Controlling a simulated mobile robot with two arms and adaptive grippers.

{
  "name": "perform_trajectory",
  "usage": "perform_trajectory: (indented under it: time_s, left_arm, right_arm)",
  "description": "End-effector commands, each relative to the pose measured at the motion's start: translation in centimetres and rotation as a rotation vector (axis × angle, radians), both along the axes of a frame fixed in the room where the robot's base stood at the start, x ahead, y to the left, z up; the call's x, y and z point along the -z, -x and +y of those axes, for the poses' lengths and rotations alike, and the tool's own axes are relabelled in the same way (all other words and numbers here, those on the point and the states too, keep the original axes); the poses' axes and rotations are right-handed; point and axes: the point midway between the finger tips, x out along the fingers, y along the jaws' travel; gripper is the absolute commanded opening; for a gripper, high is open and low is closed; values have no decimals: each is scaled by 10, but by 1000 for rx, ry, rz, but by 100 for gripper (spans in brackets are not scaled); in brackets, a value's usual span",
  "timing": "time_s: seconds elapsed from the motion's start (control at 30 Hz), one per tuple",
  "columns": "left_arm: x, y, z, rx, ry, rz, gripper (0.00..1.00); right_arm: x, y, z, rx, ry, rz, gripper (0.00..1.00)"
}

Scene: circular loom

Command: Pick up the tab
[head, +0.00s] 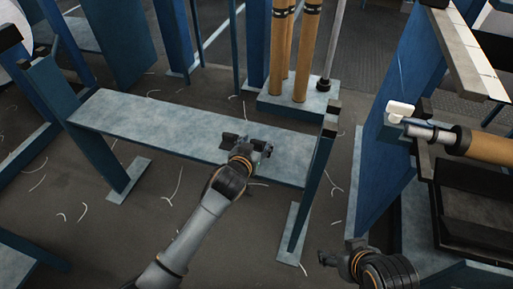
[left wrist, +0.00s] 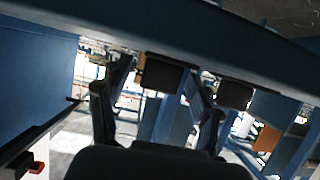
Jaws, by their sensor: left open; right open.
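A small white piece (head: 400,108), which looks like the tab, sits at the right by the metal end of a brown roll, against a blue panel. My left gripper (head: 247,141) is open and empty over the grey-blue bench top, well left of the white piece. In the left wrist view its two fingers (left wrist: 158,95) stand apart with nothing between them. My right gripper (head: 339,252) is open at the lower right, below and left of the white piece, with nothing seen in it. I cannot make out the tab in the left wrist view.
The grey-blue bench (head: 150,115) has blue legs. The brown roll (head: 485,146) lies above a dark tray at the right. Upright brown tubes (head: 308,50) stand on a base behind the bench. A tall blue panel (head: 385,160) stands left of the roll. White thread scraps litter the floor.

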Motion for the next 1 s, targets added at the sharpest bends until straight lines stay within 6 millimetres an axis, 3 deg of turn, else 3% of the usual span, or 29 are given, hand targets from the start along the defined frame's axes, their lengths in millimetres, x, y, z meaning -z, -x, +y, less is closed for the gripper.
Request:
perform_trajectory:
  time_s: [0.3,0.53,0.93,1.0]
  left_arm:
    - [1,-3,-1,1,1,1,64]
    - [1,-3,-1,1,1,1,20]
    - [-3,-3,-1,0,1,0,19]
    - [-8,-3,-1,-1,2,0,19]
  right_arm:
    - [-2,-7,2,-3,-7,-31,62]
    - [-2,-6,2,-2,-6,-30,62]
    - [-3,-5,1,-2,-4,-22,62]
    - [0,6,-1,2,4,28,62]
